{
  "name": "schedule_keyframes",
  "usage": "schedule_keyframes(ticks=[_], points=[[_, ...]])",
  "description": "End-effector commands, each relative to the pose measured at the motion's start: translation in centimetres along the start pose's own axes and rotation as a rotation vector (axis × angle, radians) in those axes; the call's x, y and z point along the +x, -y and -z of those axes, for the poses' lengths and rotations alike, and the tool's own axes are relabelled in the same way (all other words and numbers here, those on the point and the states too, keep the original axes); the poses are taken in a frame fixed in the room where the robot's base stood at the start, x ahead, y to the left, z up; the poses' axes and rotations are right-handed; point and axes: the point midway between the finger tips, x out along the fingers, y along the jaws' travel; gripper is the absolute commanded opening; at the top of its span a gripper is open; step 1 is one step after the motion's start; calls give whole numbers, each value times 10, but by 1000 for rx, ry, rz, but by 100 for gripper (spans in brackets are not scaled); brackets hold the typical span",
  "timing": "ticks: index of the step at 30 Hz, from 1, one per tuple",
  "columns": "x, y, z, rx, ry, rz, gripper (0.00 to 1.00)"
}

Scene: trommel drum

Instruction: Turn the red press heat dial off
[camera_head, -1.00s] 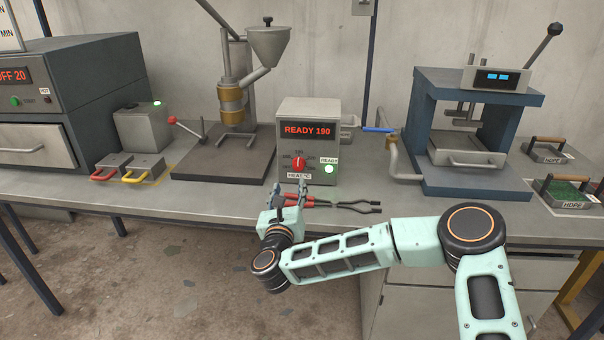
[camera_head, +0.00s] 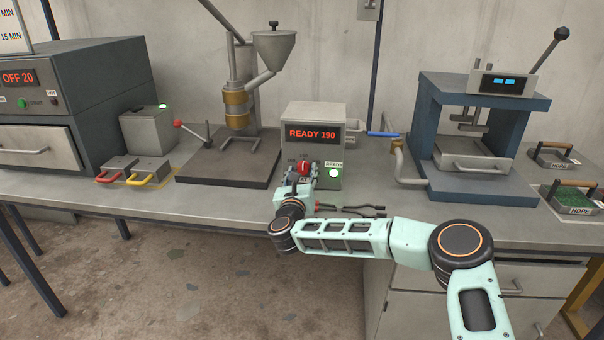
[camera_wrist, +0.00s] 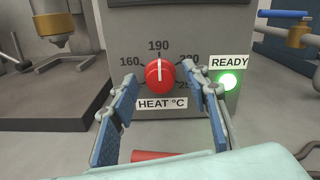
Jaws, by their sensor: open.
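The red heat dial (camera_wrist: 160,75) is on the front of a grey control box (camera_head: 314,113), above the label "HEAT °C". Its white pointer line stands upright, toward 190. The box display (camera_head: 313,133) reads "READY 190", and a green lamp (camera_wrist: 227,81) is lit beside the "READY" label. In the wrist view my gripper (camera_wrist: 167,92) is open, with its blue-padded fingers to the left and right of the dial and nearer to the camera. In the head view the gripper (camera_head: 302,173) partly covers the dial (camera_head: 303,167). Whether the fingers touch it I cannot tell.
Red-handled tongs (camera_head: 350,209) lie on the bench below the box, partly behind my gripper. A press with a hopper (camera_head: 271,50) stands left, and a blue-framed press (camera_head: 480,130) stands right. A blue-handled valve (camera_head: 383,134) sits right of the box.

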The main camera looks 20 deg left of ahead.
Motion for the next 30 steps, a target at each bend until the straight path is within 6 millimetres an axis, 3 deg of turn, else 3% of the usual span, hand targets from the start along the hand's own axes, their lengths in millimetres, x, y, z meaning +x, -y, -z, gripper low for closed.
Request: schedule_keyframes(ticks=[8,20,30], points=[[1,0,0,0,0,-1,43],[1,0,0,0,0,0,1],[1,0,1,-55,-1,0,1]])
